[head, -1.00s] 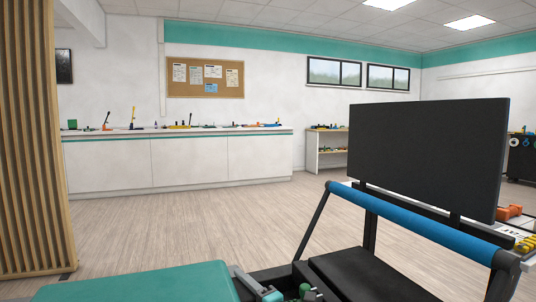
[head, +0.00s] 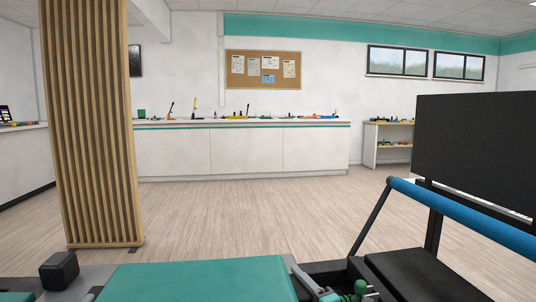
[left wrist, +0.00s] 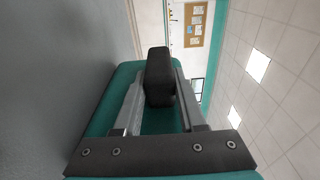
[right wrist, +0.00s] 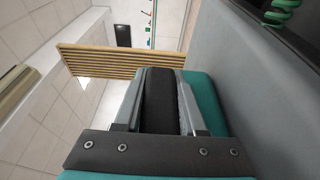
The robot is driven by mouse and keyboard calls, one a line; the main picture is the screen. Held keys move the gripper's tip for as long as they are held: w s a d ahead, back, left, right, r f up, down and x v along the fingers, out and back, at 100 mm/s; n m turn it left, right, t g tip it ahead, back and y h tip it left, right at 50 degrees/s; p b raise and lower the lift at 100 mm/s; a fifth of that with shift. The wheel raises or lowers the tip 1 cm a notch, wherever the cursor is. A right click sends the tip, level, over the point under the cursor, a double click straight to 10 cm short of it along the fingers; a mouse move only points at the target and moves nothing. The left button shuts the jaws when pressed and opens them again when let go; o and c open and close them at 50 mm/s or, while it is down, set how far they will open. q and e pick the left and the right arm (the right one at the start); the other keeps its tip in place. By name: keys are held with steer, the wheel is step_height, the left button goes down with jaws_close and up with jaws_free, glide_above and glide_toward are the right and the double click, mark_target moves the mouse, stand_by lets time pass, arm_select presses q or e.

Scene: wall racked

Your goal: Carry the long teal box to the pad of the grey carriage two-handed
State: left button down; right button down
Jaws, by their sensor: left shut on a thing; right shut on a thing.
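The long teal box (left wrist: 125,72) shows at close range in the left wrist view and again in the right wrist view (right wrist: 205,105). My left gripper (left wrist: 158,85) is shut on a black grip piece at one end of it. My right gripper (right wrist: 158,80) is shut on a similar black piece at the other end. A broad smooth grey surface (right wrist: 245,100) lies below the box; I cannot tell whether it is the carriage. In the head view a flat teal top (head: 200,280) fills the bottom edge; whether it is box or pad is unclear.
A black block (head: 59,270) stands left of the teal top. A blue bar (head: 465,212) on a black frame, a green spring (head: 360,288) and a dark screen (head: 475,150) are at right. A slatted wooden screen (head: 95,130) stands at left. Open floor (head: 250,210) lies beyond.

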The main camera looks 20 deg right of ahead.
arm_select(q)
steer(key=shift+r, duration=0.2)
arm_select(e)
steer(key=shift+r, duration=0.2)
arm_select(q)
steer(key=c, duration=0.9)
jaws_free()
steer(key=o, duration=0.5)
steer(key=shift+f, duration=0.25)
arm_select(e)
steer(key=shift+f, duration=0.1)
arm_select(q)
steer(key=shift+s+f, duration=0.1)
steer(key=shift+f, duration=0.25)
arm_select(e)
steer(key=c, duration=0.8)
jaws_free()
steer(key=shift+f, duration=0.4)
steer(key=shift+c, duration=0.2)
arm_select(q)
steer(key=shift+r, duration=0.2)
arm_select(e)
steer(key=o, duration=0.4)
steer(key=shift+r, duration=0.1)
steer(key=shift+o, duration=0.2)
